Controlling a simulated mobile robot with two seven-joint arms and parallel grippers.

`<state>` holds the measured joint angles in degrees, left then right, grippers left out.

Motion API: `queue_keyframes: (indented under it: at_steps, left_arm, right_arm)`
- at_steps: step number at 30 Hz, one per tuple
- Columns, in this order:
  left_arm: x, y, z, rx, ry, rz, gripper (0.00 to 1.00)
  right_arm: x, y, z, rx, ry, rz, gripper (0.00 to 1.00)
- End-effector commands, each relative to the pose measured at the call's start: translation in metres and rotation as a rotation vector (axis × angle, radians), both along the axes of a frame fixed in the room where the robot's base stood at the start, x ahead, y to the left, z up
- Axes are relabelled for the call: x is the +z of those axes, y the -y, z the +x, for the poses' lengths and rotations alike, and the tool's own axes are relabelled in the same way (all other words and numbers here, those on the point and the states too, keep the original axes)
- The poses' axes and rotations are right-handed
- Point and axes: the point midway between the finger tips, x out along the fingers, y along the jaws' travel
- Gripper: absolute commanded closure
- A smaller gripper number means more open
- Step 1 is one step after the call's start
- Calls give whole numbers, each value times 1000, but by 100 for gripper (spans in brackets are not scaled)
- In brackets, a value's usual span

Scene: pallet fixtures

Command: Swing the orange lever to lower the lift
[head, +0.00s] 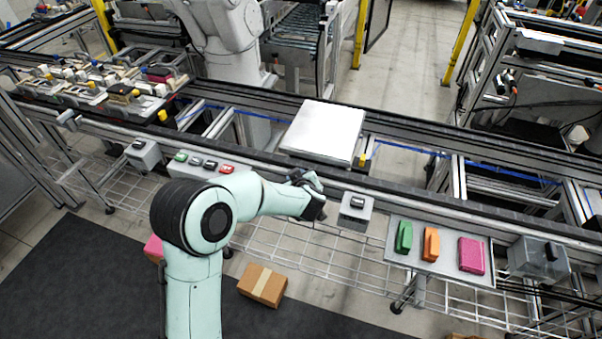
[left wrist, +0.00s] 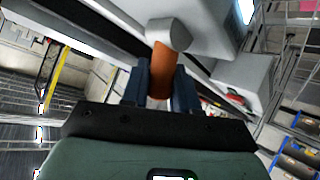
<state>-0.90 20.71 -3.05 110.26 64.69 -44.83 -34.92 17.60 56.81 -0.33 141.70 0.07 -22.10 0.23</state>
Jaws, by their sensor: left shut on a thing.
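In the left wrist view an orange lever (left wrist: 160,66) with a pale grey end piece (left wrist: 168,34) stands between the two dark blue fingers of my left gripper (left wrist: 162,88). The fingers are shut on the lever from both sides. In the head view my left gripper (head: 316,207) is at the front rail of the conveyor, just left of a small grey box. The lever is hidden there behind the gripper. A white square plate (head: 325,132) lies level on the conveyor behind the gripper; I cannot tell whether it is the lift. My right gripper is not in view.
A panel (head: 440,270) with green, orange and pink blocks is on the front rail to the right. Small grey control boxes (head: 355,212) line the rail. A wire shelf (head: 300,255) runs below it.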

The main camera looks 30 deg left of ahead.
Motion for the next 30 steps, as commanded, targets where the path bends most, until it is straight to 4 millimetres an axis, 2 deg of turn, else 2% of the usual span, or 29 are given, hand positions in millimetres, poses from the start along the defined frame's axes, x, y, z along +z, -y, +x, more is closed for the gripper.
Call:
queue_keyframes:
  at_steps: [12,30]
  left_arm:
    - [-5,-10,-2,-1,56,-228,100]
    - [-7,-11,-3,0,68,-280,100]
  right_arm:
    - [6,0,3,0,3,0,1]
    - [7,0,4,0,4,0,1]
